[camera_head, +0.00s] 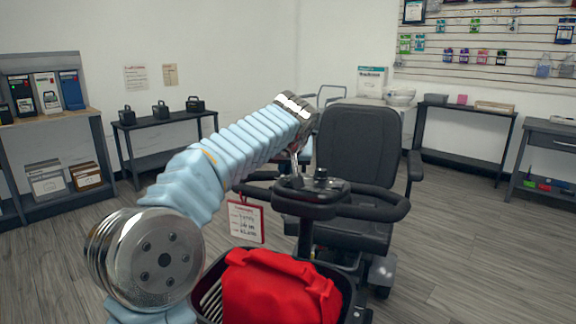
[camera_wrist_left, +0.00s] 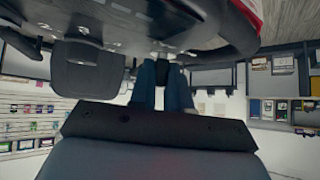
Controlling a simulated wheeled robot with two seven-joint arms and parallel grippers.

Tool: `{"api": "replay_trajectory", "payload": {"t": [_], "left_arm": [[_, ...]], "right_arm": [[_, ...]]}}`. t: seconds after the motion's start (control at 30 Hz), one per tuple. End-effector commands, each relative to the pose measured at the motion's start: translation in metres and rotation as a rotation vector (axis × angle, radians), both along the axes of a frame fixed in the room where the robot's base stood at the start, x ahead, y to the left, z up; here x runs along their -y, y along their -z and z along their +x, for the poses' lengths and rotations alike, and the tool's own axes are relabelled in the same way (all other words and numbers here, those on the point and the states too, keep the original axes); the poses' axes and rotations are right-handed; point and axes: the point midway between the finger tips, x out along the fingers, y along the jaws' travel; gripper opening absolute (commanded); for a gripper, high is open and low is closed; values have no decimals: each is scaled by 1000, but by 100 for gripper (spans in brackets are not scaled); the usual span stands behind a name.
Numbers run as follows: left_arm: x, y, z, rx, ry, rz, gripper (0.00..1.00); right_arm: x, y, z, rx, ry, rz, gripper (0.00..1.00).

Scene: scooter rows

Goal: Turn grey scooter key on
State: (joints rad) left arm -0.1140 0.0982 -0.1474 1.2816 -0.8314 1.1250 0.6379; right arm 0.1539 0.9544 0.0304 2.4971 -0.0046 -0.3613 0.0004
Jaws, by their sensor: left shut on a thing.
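The scooter stands in front of me with a dark seat (camera_head: 358,150), a dark control console (camera_head: 312,198) and looped handlebars. My left arm reaches over from the left, and its gripper (camera_head: 297,176) points down at the left part of the console. In the left wrist view, the two blue fingers of the gripper (camera_wrist_left: 165,90) are close together on a small dark piece (camera_wrist_left: 172,76) at the console's edge, which looks like the key. The key's turn position cannot be made out. My right gripper is not in view.
A red bag (camera_head: 280,290) sits in the front basket (camera_head: 212,276). A red-framed sign (camera_head: 246,222) hangs left of the console. Shelves (camera_head: 50,215) and a low table (camera_head: 160,122) stand at the left, another table (camera_head: 465,160) at the right. Grey floor (camera_head: 475,255) is clear at the right.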

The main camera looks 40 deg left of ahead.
Motion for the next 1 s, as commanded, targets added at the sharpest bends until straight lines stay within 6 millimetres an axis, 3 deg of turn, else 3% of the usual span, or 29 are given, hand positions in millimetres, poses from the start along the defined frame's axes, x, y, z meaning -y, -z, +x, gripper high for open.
{"api": "replay_trajectory", "payload": {"t": [0.5,1.0], "left_arm": [[-9,-3,-4,23,444,-67,0],[-14,0,-4,35,821,-119,0]], "right_arm": [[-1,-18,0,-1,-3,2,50],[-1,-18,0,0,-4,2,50]]}}
